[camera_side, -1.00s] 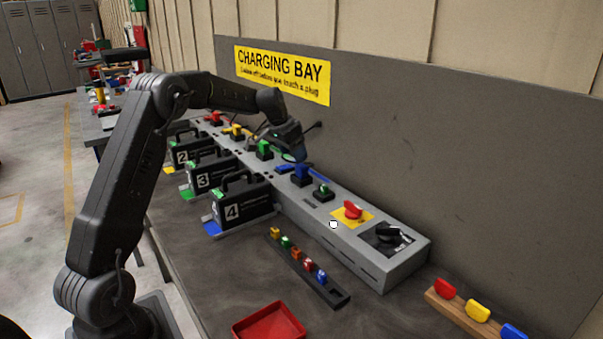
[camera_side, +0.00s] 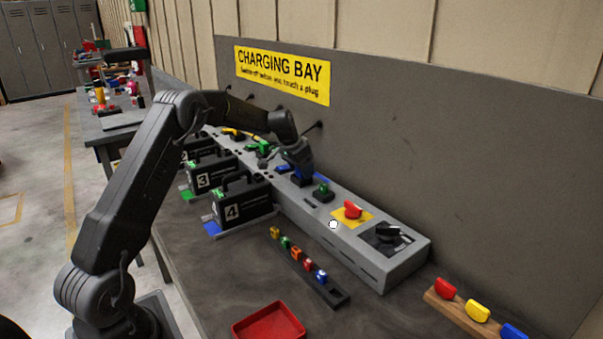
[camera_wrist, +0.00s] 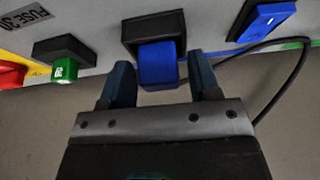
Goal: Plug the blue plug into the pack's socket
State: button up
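The blue plug (camera_wrist: 158,68) sits in a black holder on the grey charging console (camera_side: 345,245). In the side view my gripper covers most of it. My gripper (camera_wrist: 161,72) is at the plug, one finger on each side of it. In the side view my gripper (camera_side: 299,170) points down at the console. The number 4 pack (camera_side: 243,208), a black box with a handle, stands on a blue base in front of the console. I cannot make out its socket.
A blue switch (camera_wrist: 268,18) with a dark cable below it is right of the plug. A small green piece (camera_wrist: 64,70) in a black block is on the left. A red knob (camera_side: 352,210), a fuse rack (camera_side: 328,292) and a red tray (camera_side: 268,325) are nearby.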

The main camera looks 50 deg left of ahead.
jog(key=c, duration=0.8)
jog(key=shift+r, duration=0.15)
jog(key=shift+r, duration=0.65)
notch_tip(320, 180, up, 3)
jog(key=shift+f, duration=0.1)
jog(key=s+a+r, duration=0.2)
jog(key=s, duration=0.1)
jog(key=s+a+r, duration=0.2)
jog(key=s, duration=0.1)
jog(key=s+a+r, duration=0.2)
jog(key=shift+s+a+r, duration=0.1)
jog(key=shift+s+a, duration=0.1)
jog(key=shift+s, duration=0.2)
jog(key=shift+s+d+r, duration=0.15)
jog(key=shift+s+d, duration=0.15)
jog(key=shift+s, duration=0.3)
jog(key=shift+s+d+r, duration=0.1)
jog(key=shift+s+d, duration=0.2)
jog(key=shift+s, duration=0.3)
jog(key=shift+s+d+r, duration=0.15)
jog(key=shift+s+d, duration=0.15)
jog(key=shift+s, duration=0.3)
